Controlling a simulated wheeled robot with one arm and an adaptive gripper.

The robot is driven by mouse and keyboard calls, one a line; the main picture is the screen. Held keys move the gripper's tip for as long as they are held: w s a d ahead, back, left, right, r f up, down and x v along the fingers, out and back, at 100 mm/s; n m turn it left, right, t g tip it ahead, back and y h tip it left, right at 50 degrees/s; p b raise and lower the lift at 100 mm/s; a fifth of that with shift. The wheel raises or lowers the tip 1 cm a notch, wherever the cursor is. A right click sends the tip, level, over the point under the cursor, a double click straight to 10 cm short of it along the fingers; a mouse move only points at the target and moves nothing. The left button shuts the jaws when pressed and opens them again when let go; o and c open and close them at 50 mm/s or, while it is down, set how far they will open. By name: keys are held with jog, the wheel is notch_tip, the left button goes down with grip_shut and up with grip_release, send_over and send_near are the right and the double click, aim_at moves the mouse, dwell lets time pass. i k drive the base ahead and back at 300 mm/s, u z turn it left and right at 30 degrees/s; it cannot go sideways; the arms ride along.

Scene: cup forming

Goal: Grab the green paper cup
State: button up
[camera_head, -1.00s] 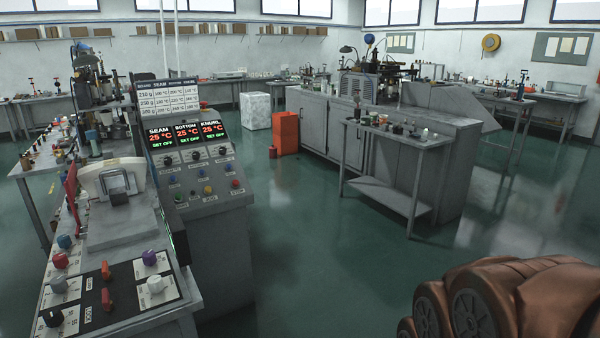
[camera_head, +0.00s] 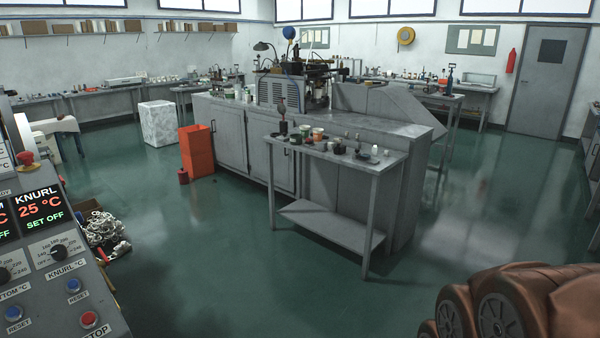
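Several small cups and jars stand on the small grey side table (camera_head: 392,158) in the middle of the view. One small cup (camera_head: 305,130) there looks green and pale. Another cup (camera_head: 318,134) beside it shows green and orange-brown. They are too small to tell which is the green paper cup. The brown, rounded part with dark discs at the lower right is mine, likely my arm. My gripper is not in view.
A control panel (camera_head: 60,250) stands close at the left. Behind the side table is a long grey cabinet (camera_head: 225,135) with machinery on top. An orange bin (camera_head: 197,151) and a white block (camera_head: 158,123) stand at its left. Green floor (camera_head: 250,270) lies clear before the side table.

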aim_at(305, 133)
jog(key=z, duration=0.1)
jog(key=i, duration=2.3)
jog(key=u, duration=0.35)
jog(key=i, duration=2.15)
jog(key=u, duration=0.6)
jog(key=i, duration=0.85)
jog(key=u, duration=0.1)
